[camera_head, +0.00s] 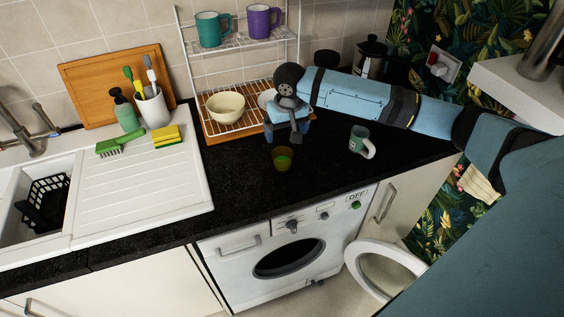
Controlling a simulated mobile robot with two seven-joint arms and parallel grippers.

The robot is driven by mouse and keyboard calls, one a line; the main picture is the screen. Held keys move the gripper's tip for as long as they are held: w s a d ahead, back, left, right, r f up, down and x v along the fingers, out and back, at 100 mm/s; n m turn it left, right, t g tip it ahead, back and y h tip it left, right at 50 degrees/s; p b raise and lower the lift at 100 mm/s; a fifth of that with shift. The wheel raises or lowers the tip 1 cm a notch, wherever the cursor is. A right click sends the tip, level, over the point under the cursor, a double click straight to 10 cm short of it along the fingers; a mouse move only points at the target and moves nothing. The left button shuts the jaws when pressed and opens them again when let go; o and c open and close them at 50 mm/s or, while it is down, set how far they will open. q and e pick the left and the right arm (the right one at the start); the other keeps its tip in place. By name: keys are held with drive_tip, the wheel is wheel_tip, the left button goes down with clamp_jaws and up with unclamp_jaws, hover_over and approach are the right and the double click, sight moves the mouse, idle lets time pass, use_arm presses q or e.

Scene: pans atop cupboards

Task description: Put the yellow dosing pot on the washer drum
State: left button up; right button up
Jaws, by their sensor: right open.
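The yellow dosing pot (283,159), small and see-through with green inside, stands on the black worktop near its front edge. The washer (328,226) is built in under the worktop, below the pot. Its round door (384,270) hangs open to the right, and the drum opening (289,259) shows dark inside. My right gripper (288,137) is open, just behind and above the pot in the picture, with nothing visible between its fingers. The gap between it and the pot is hard to judge. My left gripper is out of view.
A green-and-white mug (362,142) stands right of the pot, below my right arm. A wire rack (240,118) with a cream bowl (226,107) stands behind. The sink drainer (145,190) lies left, with a sponge (168,137) and brush (121,143). The worktop left of the pot is clear.

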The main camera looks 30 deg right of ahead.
sight(282, 161)
drive_tip(key=f, duration=0.7)
drive_tip(key=shift+w, duration=0.4)
drive_tip(key=f, duration=0.3)
drive_tip(key=f+p, duration=0.1)
drive_tip(key=shift+w+a+f, duration=0.1)
drive_tip(key=shift+a+f, duration=0.15)
drive_tip(key=shift+f, duration=0.65)
drive_tip(key=c, duration=1.1)
drive_tip(key=shift+c, duration=0.2)
drive_tip(key=shift+r, duration=0.2)
wheel_tip(282, 161, up, 19)
drive_tip(key=s+a+f+n+p, duration=0.2)
drive_tip(key=s+a, duration=0.9)
drive_tip(key=a, duration=0.1)
drive_tip(key=shift+a+f+n, duration=0.2)
drive_tip(key=shift+a+n, duration=0.05)
drive_tip(key=shift+n, duration=0.15)
